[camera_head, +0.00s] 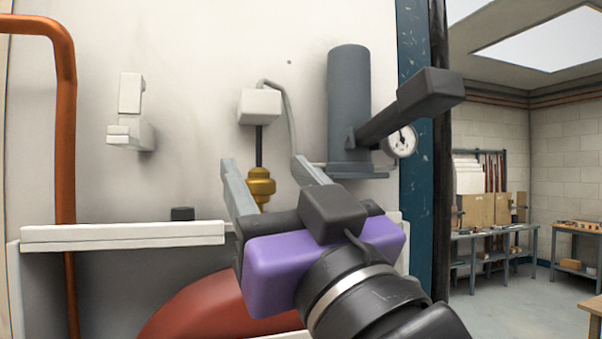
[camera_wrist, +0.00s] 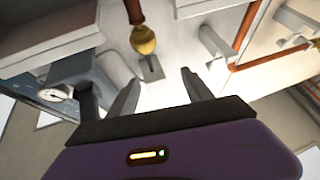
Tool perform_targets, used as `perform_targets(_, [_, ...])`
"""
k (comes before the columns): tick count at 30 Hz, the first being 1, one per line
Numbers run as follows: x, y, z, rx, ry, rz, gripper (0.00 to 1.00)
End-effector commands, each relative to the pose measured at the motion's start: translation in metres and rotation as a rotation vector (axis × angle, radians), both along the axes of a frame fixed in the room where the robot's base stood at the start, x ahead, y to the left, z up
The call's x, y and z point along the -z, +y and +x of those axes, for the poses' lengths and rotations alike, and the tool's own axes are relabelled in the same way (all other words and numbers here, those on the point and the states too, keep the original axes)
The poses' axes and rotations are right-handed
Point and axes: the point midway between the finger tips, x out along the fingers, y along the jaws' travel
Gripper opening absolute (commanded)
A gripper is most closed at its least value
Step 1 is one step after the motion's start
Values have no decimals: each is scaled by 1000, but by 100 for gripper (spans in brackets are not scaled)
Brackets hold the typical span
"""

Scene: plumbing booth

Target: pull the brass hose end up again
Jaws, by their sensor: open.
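The brass hose end (camera_head: 261,187) is a ribbed, gold-coloured fitting. It hangs upright on a thin dark line under a white box (camera_head: 260,105) on the wall. Its lower end is hidden behind my gripper. My gripper (camera_head: 264,163) is purple and dark with grey fingers, open and empty. In the head view, the brass hose end shows between the two fingers. In the wrist view, the brass hose end (camera_wrist: 143,40) lies beyond the fingertips, a little left of the middle between them. My gripper (camera_wrist: 160,77) appears apart from it there.
A white ledge (camera_head: 122,236) runs left of my gripper, with a small black block (camera_head: 182,213) behind it. A grey cylinder (camera_head: 348,105) and a gauge (camera_head: 401,141) are at right. A copper pipe (camera_head: 65,130) runs down the left. A red rounded body (camera_head: 205,310) is below.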

Motion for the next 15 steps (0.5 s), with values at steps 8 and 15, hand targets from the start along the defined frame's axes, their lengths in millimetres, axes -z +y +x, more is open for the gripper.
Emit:
perform_targets(8, [27,-1,21,18,138,-1,59])
perform_targets(15, [12,12,48,16,138,0,59])
